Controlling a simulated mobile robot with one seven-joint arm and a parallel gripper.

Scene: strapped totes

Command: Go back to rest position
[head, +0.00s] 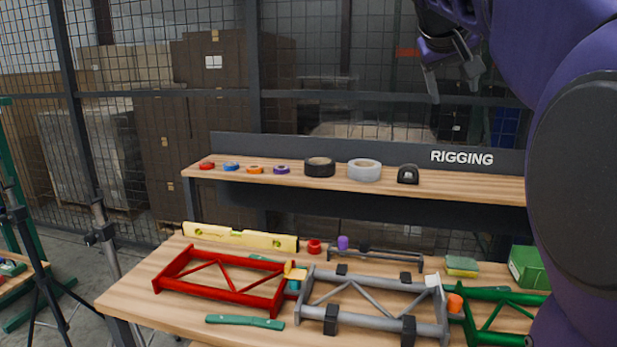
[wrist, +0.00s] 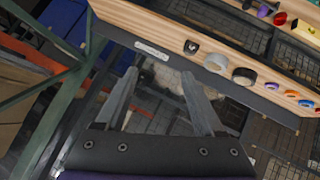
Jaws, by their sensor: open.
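My gripper (head: 455,75) is raised at the top right of the head view, above the shelf and clear of it. Its jaws are open and empty. In the wrist view the two fingers of my gripper (wrist: 160,95) stand apart with nothing between them. Beyond them are the mesh fence and the back of the shelf. My purple arm fills the right side of the head view and hides the right end of the bench and shelf.
The wooden bench (head: 135,295) holds a red frame (head: 220,303), a grey frame (head: 375,331), a green frame (head: 490,318) and a yellow level (head: 240,237). The shelf (head: 460,186) carries tape rolls and a black tape measure (head: 408,174). A tripod stands left.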

